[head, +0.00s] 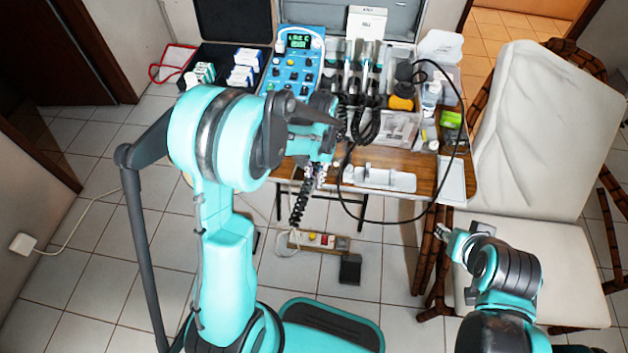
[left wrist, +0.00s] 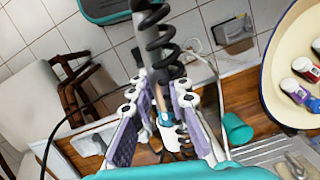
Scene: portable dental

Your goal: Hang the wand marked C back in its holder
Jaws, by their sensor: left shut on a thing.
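My left gripper (head: 318,172) is in front of the table edge, below the blue control unit (head: 293,62). In the left wrist view my left gripper (left wrist: 160,112) has its purple-padded fingers closed on a dark grey wand (left wrist: 160,72) with a black coiled cord. The coil (head: 299,207) hangs below the gripper in the head view. No letter is readable on the wand. The white holder (head: 366,24) stands at the back of the table, with light wands (head: 349,72) upright in front of it. My right gripper (head: 446,233) is by the chair, too small to tell open or shut.
Bottles (head: 431,97), an orange-capped item (head: 401,103) and trays (head: 397,130) crowd the table's right side. A loose black cable loops over its front edge. A white tray (head: 379,179) lies at the front. A power strip (head: 319,241) is on the floor.

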